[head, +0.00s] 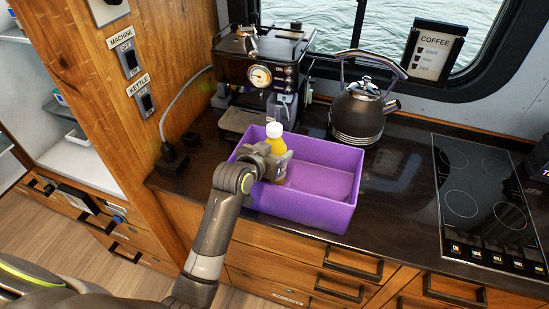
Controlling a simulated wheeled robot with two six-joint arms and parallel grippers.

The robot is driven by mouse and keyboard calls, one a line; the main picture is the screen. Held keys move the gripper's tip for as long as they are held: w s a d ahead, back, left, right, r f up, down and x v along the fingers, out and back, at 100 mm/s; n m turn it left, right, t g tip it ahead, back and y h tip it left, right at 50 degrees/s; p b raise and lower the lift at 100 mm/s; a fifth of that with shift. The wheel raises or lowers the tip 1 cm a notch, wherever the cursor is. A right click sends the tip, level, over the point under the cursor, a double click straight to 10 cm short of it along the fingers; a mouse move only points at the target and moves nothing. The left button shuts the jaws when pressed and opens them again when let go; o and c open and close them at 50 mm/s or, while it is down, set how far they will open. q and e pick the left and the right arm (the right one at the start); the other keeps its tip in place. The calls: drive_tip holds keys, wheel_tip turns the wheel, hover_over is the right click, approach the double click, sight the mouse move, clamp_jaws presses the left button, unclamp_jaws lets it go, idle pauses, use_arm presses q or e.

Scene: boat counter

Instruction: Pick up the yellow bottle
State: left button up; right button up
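The yellow bottle (275,145) with a white cap stands about upright at the left end of the purple bin (330,212). My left gripper (277,159) reaches in from the front left, with its fingers at the bottle's middle. The gripper hides part of the bottle's body. Whether the fingers press on the bottle or only flank it cannot be told, nor whether its base rests on the bin floor. My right gripper is not in view.
The bin stands on the dark counter (385,215), otherwise empty. Behind it are a coffee machine (262,75) and a kettle (359,112). A cooktop (485,190) lies to the right. A wooden wall panel (100,75) stands at the left.

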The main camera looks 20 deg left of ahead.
use_arm(q)
drive_tip(key=c, duration=0.7)
drive_tip(key=shift+r, duration=0.1)
drive_tip(key=shift+c, duration=0.2)
